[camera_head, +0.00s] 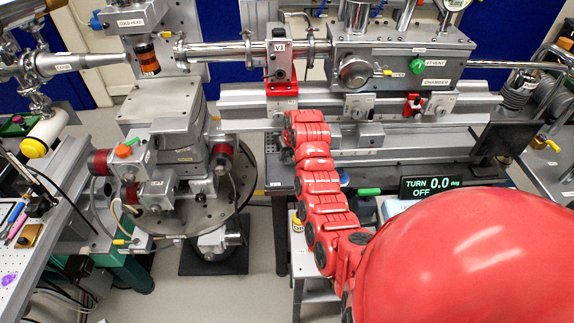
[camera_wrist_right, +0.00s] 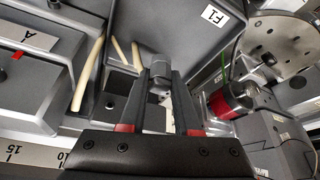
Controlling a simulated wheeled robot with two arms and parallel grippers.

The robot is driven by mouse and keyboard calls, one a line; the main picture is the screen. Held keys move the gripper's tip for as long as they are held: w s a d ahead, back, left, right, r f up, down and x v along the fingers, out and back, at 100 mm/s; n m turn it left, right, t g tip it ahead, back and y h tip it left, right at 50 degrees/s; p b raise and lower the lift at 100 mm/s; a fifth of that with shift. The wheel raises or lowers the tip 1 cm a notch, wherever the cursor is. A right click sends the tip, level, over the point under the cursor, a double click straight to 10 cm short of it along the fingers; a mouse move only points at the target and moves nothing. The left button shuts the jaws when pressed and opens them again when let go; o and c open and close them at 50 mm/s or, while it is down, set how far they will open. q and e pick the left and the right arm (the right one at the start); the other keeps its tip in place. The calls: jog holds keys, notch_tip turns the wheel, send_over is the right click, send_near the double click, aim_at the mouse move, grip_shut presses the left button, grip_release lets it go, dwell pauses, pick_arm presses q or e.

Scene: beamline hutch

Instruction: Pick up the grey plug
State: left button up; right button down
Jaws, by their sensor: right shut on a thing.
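A small grey plug (camera_wrist_right: 160,68) with a ridged round end sits between the fingertips of my right gripper (camera_wrist_right: 159,82) in the right wrist view. The two dark fingers, red at their bases, are shut on it. The surface behind it is also grey, so I cannot tell whether the plug touches it. In the head view my red right arm reaches up to the front of the long rail bench, left of its middle. The plug cannot be made out there. My left gripper is not in either view.
The rail bench (camera_head: 350,157) carries the steel chamber (camera_head: 400,65) and the V1 valve (camera_head: 281,59). A round stage stack (camera_head: 180,130) with red-capped motors stands left. A display (camera_head: 431,187) reads TURN 0.0 deg OFF. Pale rods (camera_wrist_right: 87,75) lie near the plug in the right wrist view.

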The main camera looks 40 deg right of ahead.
jog(key=s+a, duration=0.1)
jog(key=s, duration=0.1)
jog(key=s+a+b, duration=0.1)
jog(key=s, duration=0.1)
jog(key=s+a, duration=0.2)
jog(key=shift+s+b, duration=0.3)
jog(key=shift+b, duration=0.1)
jog(key=s+a+r+p, duration=0.1)
jog(key=s+a+p, duration=0.3)
jog(key=s+p, duration=0.2)
jog(key=shift+s, duration=0.7)
jog(key=shift+w+a, duration=0.1)
